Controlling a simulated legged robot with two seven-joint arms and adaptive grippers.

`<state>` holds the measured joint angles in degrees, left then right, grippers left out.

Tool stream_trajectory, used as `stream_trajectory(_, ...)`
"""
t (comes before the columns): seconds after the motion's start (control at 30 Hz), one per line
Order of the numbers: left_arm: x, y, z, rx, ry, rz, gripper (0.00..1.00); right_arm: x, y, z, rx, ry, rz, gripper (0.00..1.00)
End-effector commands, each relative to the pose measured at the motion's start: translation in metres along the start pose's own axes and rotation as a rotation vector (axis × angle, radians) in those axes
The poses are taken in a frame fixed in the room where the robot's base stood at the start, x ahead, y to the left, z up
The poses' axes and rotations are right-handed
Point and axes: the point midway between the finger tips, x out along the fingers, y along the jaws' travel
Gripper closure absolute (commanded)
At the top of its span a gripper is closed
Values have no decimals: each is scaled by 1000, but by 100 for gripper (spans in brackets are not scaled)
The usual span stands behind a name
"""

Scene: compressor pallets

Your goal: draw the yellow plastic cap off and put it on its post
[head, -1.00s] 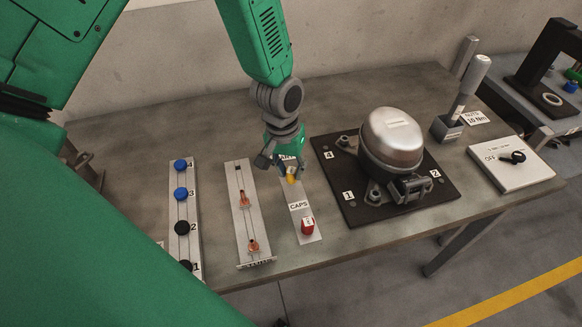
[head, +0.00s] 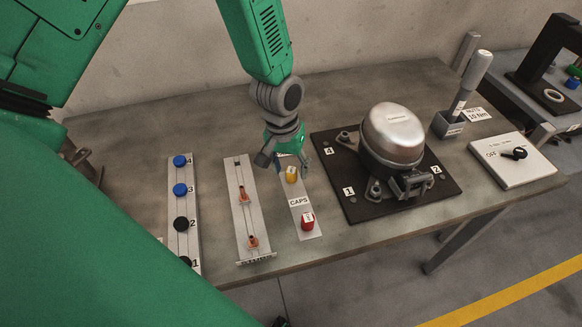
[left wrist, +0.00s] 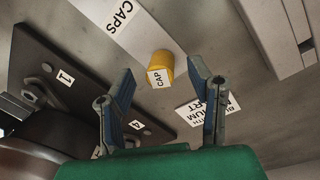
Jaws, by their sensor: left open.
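The yellow cap (head: 291,174) stands on the far end of the white CAPS strip (head: 309,233). It also shows in the left wrist view (left wrist: 160,66), with a "CAP" label on its side. My left gripper (head: 287,163) is just behind the cap in the head view. In the left wrist view its two blue fingers (left wrist: 160,84) are spread, with the cap beyond the tips and nothing between them. The post under the cap is hidden. A red cap (head: 307,220) stands at the near end of the strip. My right gripper is not in view.
A silver compressor (head: 393,135) stands on a black plate (head: 354,208) to the right. A strip with orange pieces (head: 240,175) and one with blue and black knobs (head: 172,208) lie to the left. A tool in a holder (head: 447,124) and a white switch box (head: 500,172) are farther right.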

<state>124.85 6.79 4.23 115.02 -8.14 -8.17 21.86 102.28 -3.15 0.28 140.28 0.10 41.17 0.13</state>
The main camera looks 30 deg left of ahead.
Motion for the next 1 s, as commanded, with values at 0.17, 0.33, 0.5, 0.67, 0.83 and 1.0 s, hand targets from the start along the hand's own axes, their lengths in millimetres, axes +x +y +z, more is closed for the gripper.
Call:
stream_trajectory(0.17, -29, 0, -1, 0, 5, 2, 53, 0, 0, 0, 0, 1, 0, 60)
stream_trajectory(0.33, -66, 0, -2, 0, 5, 2, 53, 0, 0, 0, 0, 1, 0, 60)
stream_trajectory(0.5, -96, 0, -2, -1, 3, 1, 53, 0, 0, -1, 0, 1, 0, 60)
stream_trajectory(0.67, -111, 0, -1, -1, -1, 0, 53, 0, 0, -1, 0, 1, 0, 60)
stream_trajectory(0.83, -115, 0, -1, -1, -1, 0, 53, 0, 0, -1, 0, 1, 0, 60)
stream_trajectory(1.0, -115, 0, -1, -1, -1, 0, 53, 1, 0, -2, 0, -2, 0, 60)
